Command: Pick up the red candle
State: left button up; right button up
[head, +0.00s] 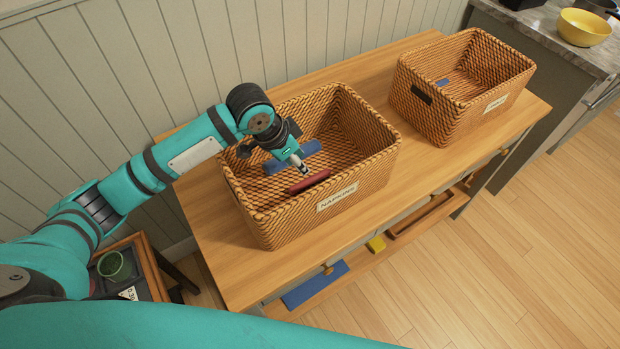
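The red candle (309,183) lies on its side inside the left rattan basket (362,182), which has a label reading "NAPKINS". My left gripper (303,170) reaches down into this basket from the left, with its tip just above or at the candle. Whether it touches the candle cannot be told. The fingers are small and partly hidden, so their opening is unclear. A blue item (310,149) lies in the basket behind the gripper, partly covered by it. My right gripper is not in view.
A second labelled rattan basket (425,112) stands at the right of the wooden table (228,247), with a blue item inside. The basket walls surround my gripper. A low side table with a green cup (114,266) is at lower left. A yellow bowl (584,27) sits on the far counter.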

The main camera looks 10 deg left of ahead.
pick_arm(q)
send_over(309, 180)
jog(key=f, duration=0.3)
jog(key=s+a+f, duration=0.1)
jog(key=shift+f, duration=0.35)
jog(key=x, duration=0.1)
jog(key=p+x, duration=0.1)
jog(key=x, duration=0.1)
jog(key=p+x, duration=0.1)
jog(key=x, duration=0.1)
jog(key=shift+s+a+f, duration=0.15)
jog(key=shift+a+f, duration=0.1)
jog(key=shift+a, duration=0.1)
jog(key=shift+s, duration=0.1)
jog(key=shift+c, duration=0.2)
